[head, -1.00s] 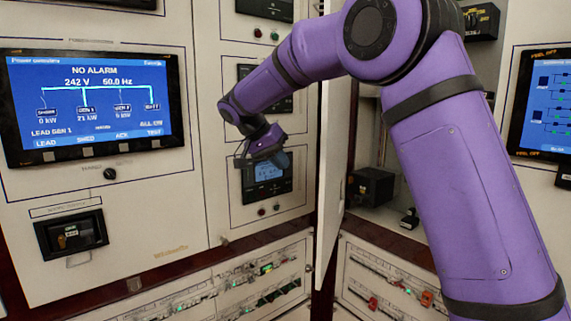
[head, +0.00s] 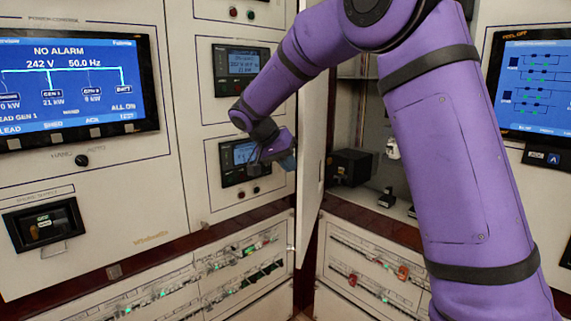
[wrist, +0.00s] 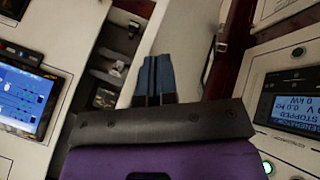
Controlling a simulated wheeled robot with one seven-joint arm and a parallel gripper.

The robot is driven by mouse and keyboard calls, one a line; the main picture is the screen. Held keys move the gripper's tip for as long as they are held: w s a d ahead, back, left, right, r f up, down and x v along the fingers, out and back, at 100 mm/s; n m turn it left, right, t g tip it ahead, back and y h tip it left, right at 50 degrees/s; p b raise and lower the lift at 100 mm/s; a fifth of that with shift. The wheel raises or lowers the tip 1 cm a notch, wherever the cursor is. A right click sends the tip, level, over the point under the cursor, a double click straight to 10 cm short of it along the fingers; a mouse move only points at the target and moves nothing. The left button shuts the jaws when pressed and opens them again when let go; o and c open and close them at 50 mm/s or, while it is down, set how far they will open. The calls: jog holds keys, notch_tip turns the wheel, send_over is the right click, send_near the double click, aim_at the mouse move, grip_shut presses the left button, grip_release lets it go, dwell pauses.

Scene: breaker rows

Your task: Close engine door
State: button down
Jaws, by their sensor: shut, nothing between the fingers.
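The engine door is a white panel (head: 314,150), standing open and seen almost edge-on in the head view. Behind it is an open compartment with dark devices inside. My gripper (head: 284,160) is just left of the door, in front of the lower meter; whether it touches the door cannot be told. In the wrist view, the two blue fingers of my gripper (wrist: 155,78) are together with nothing between them. They point toward the pale door face (wrist: 185,35), with the open compartment (wrist: 112,60) to their left.
A large power display (head: 70,85) is on the left wall, and a second screen (head: 533,90) is at the right. A lower meter (head: 232,158) is behind my gripper. Breaker rows (head: 245,270) run below. A black box (head: 352,166) sits inside the compartment.

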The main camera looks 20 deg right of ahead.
jog(key=s+d+n+t, duration=0.1)
jog(key=s+d, duration=0.3)
jog(key=d, duration=0.7)
jog(key=s+d+n, duration=0.1)
jog(key=s+d, duration=0.4)
jog(key=d, duration=0.5)
jog(key=s+d+n+t, duration=0.1)
jog(key=s+d, duration=0.3)
jog(key=d, duration=0.7)
jog(key=w+d, duration=0.1)
jog(key=d, duration=1.5)
jog(key=v, duration=1.1)
jog(key=shift+w+d, duration=0.15)
